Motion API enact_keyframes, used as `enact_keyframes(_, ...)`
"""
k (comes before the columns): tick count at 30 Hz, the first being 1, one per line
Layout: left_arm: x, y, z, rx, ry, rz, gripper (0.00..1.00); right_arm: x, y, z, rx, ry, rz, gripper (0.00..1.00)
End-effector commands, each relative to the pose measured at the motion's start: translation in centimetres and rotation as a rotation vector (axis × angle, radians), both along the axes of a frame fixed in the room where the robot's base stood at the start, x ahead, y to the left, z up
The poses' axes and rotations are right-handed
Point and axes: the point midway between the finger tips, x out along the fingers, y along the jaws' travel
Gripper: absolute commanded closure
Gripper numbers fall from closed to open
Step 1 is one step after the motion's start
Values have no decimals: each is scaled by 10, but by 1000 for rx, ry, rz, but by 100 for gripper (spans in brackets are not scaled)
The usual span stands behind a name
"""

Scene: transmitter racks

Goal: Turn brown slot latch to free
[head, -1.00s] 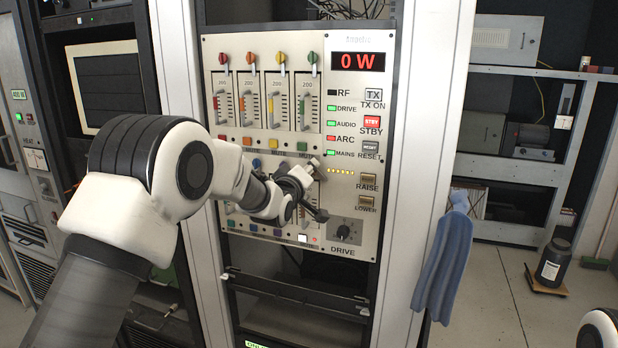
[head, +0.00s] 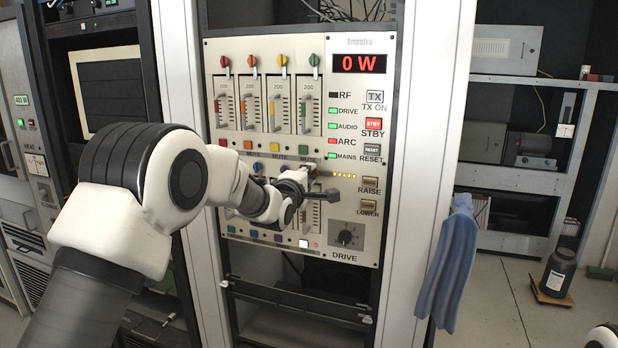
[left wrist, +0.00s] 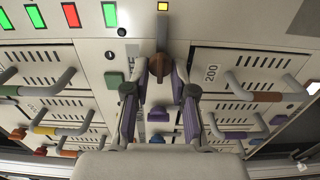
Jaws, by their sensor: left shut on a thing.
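The brown slot latch (left wrist: 160,65) shows in the left wrist view between the fingertips of my left gripper (left wrist: 161,75). The gripper is shut on it, with a finger on each side. The fingers hide part of the latch, so its exact angle is hard to tell. A slot with a brown handle (left wrist: 265,97) and the number 200 lies to the right in that view. In the head view my left gripper (head: 306,186) is at the lower slot row of the panel (head: 360,275) and covers the latch. My right gripper is not in view.
A blue latch (head: 258,167) is just left of my left gripper in the head view. The raise button (head: 370,185), lower button (head: 368,207) and drive knob (head: 346,236) are close on its right. A blue cloth (head: 447,262) hangs by the rack post.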

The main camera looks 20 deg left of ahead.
Motion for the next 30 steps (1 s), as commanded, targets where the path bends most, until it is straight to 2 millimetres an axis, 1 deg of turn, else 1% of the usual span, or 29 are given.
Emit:
enact_keyframes(15,0,1,0,-24,1,1,100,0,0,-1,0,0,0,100)
enact_keyframes(16,0,1,0,-24,1,1,68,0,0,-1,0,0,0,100)
enact_keyframes(17,0,1,0,-24,1,1,58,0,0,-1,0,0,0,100)
enact_keyframes(18,0,1,0,-23,1,1,50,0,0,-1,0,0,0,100)
enact_keyframes(26,0,0,0,-22,2,0,50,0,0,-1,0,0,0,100)
enact_keyframes(29,-5,0,0,-22,2,0,50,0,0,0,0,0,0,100)
enact_keyframes(30,-10,1,0,-22,3,0,50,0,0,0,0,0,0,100)
